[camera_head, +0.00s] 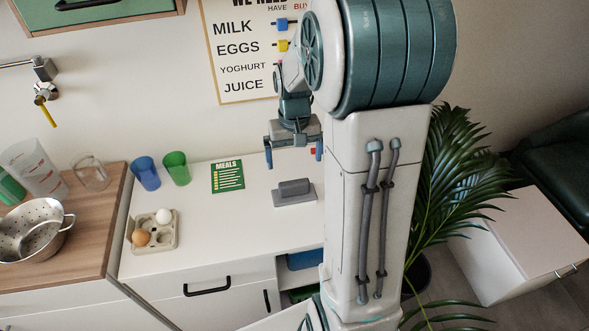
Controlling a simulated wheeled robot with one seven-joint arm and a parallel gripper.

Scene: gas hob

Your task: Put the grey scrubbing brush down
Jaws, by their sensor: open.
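The grey scrubbing brush (294,190) rests on the white counter (236,228), right of the green meals card. It has a grey block with a raised handle. My gripper (294,158) hangs above the brush, its blue-tipped fingers spread apart. The fingers are empty and clear of the brush. The brush's underside is hidden against the counter.
A green meals card (228,177), a blue cup (146,173) and a green cup (177,168) stand left of the brush. An egg holder (154,234) with two eggs is nearer the front. A colander (34,230) sits on the wooden worktop. A plant (455,190) is at right.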

